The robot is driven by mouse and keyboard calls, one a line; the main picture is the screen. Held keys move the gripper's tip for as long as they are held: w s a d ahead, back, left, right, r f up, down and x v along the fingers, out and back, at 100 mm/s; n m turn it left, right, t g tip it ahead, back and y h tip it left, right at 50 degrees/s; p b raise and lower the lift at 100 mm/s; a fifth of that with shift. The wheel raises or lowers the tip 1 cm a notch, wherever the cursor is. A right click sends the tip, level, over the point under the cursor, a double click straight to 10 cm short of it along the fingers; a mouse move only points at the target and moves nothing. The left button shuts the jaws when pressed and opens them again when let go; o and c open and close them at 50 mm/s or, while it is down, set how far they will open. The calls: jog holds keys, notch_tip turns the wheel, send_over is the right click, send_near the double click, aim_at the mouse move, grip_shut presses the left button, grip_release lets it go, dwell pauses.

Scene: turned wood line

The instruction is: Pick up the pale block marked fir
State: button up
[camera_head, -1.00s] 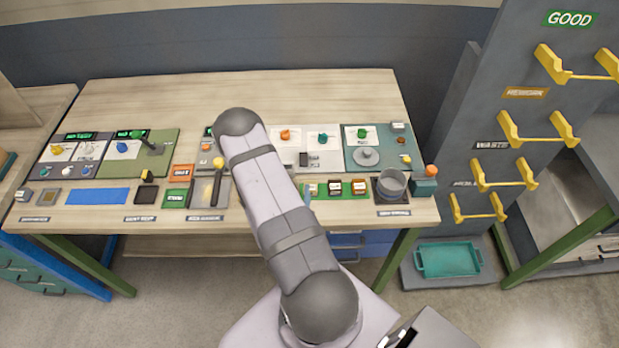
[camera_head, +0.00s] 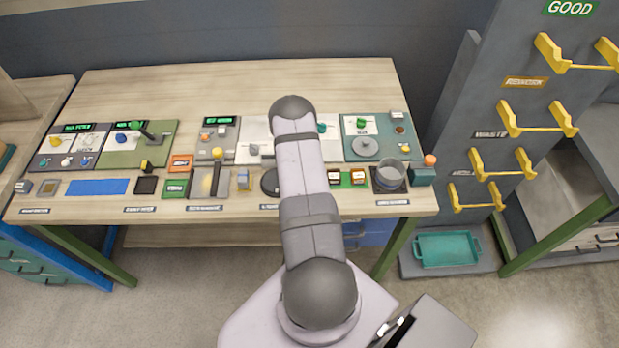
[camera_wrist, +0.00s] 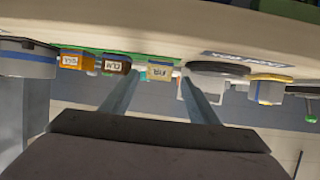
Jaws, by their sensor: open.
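The pale yellow block marked fir (camera_wrist: 159,72) shows in the wrist view, on a green strip at the table edge. It appears between the tips of my gripper (camera_wrist: 160,80), whose two fingers stand open and apart. I cannot tell how far the tips are from it in depth. The dark brown block marked elm (camera_wrist: 116,65) is beside it, and an orange-brown block (camera_wrist: 71,61) is further left. In the head view my arm hides the fir block and my gripper; two other blocks (camera_head: 334,178) (camera_head: 358,177) show on the green strip.
A grey cup (camera_head: 390,177) stands right of the strip. A black round piece (camera_head: 270,183) and a yellow and blue-grey piece (camera_head: 244,180) are left of my arm. Panels with knobs fill the table's back. A rack with yellow holders (camera_head: 505,165) stands at the right.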

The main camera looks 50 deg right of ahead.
jog(key=shift+b+x, duration=0.6)
jog(key=shift+x, duration=1.95)
jog(key=shift+d+r, duration=0.1)
jog(key=shift+r, duration=0.05)
jog(key=c, duration=1.1)
